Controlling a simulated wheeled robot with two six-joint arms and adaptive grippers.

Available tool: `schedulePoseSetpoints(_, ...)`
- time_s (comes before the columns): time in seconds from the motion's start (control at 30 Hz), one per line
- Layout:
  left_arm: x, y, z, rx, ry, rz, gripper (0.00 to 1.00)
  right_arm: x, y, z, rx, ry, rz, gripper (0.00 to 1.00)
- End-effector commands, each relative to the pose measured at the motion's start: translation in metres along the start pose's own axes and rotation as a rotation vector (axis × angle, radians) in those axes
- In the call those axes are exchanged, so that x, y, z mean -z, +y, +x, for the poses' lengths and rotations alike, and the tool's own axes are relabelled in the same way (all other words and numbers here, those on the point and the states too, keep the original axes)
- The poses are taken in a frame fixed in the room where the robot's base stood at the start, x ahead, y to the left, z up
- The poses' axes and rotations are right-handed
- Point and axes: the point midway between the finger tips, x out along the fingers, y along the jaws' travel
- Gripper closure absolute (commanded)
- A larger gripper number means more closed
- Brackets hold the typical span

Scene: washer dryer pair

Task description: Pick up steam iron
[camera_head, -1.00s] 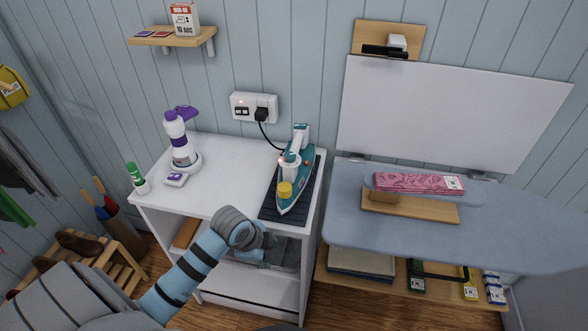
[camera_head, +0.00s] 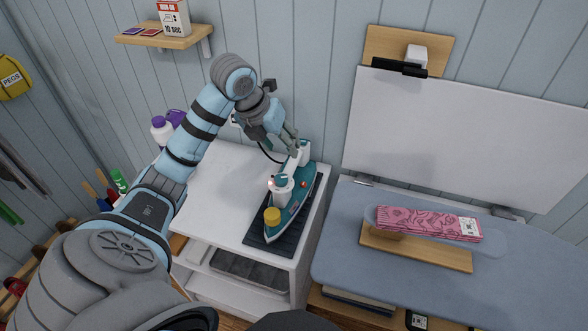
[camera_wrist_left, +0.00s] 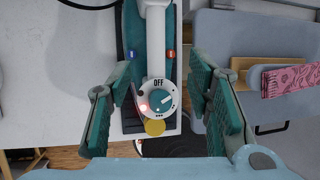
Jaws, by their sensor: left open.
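The teal and white steam iron (camera_head: 293,205) rests flat on a dark ribbed mat (camera_head: 262,234) on the white cabinet top. It has a yellow cap near its tip and a dial marked OFF. My left gripper (camera_head: 291,143) is open above the rear end of the iron's handle. In the left wrist view, its two fingers (camera_wrist_left: 163,82) stand apart on either side of the white handle (camera_wrist_left: 155,45), and the dial (camera_wrist_left: 164,99) shows between them. Whether the fingers touch the iron is not clear. My right gripper is not in view.
An ironing board (camera_head: 345,230) with a folded pink cloth (camera_head: 425,223) on a wooden block stands to the right, a white panel (camera_head: 460,135) behind it. A purple and white bottle (camera_head: 161,130) is partly hidden behind my left arm. A wall shelf (camera_head: 165,40) is above.

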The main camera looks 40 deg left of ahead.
Motion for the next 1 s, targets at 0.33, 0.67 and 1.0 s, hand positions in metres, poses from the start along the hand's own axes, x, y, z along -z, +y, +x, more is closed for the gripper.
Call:
schedulePoseSetpoints(0.33,0.004,0.002,0.065,0.000,0.004,-0.003,0.54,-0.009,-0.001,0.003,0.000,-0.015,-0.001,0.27)
schedulePoseSetpoints(0.67,0.005,0.002,0.097,0.001,0.001,0.000,0.54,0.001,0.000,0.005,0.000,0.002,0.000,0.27)
schedulePoseSetpoints(1.0,0.005,0.002,0.097,0.000,0.001,-0.001,0.97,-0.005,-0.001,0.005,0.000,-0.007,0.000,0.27)
